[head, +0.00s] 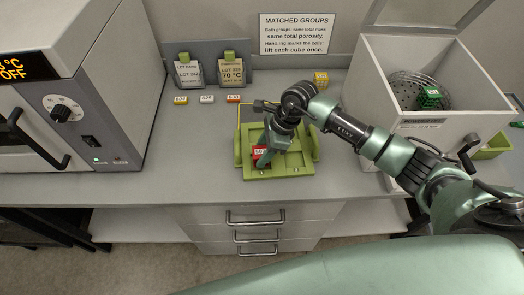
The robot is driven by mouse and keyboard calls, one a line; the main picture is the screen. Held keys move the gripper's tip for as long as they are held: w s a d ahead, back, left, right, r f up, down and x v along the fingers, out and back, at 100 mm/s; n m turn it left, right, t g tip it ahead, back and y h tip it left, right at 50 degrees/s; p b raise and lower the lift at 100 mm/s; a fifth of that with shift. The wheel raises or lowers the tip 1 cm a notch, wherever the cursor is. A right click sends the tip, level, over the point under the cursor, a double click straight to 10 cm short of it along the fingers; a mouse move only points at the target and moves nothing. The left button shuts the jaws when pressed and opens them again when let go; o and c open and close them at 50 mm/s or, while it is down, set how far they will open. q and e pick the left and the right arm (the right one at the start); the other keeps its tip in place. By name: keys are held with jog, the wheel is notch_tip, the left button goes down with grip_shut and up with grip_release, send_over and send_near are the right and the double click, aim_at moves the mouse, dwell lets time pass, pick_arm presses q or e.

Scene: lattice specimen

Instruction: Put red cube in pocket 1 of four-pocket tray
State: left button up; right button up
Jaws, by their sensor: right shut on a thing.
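The four-pocket tray (307,171) is green and lies on the bench in the middle of the head view. The red cube (259,153) has a white label and is at the tray's left side, at the tips of my right gripper (262,152). My right gripper reaches in from the right, points down and is shut on the red cube. I cannot tell whether the cube touches the pocket floor. The arm hides part of the tray's back and its pockets. My left gripper is not in view.
A white oven (75,90) stands at the left. An open white box (430,115) with a green cube (430,96) inside stands at the right. A yellow cube (321,78) sits behind my arm.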

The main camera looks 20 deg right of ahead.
dwell(0.4)
jog(key=shift+f+b, duration=0.1)
jog(key=shift+b, duration=0.25)
jog(key=shift+f+b, duration=0.85)
jog(key=shift+b, duration=0.05)
dwell(0.8)
jog(key=shift+s+f, duration=0.15)
jog(key=shift+f, duration=0.05)
dwell(0.4)
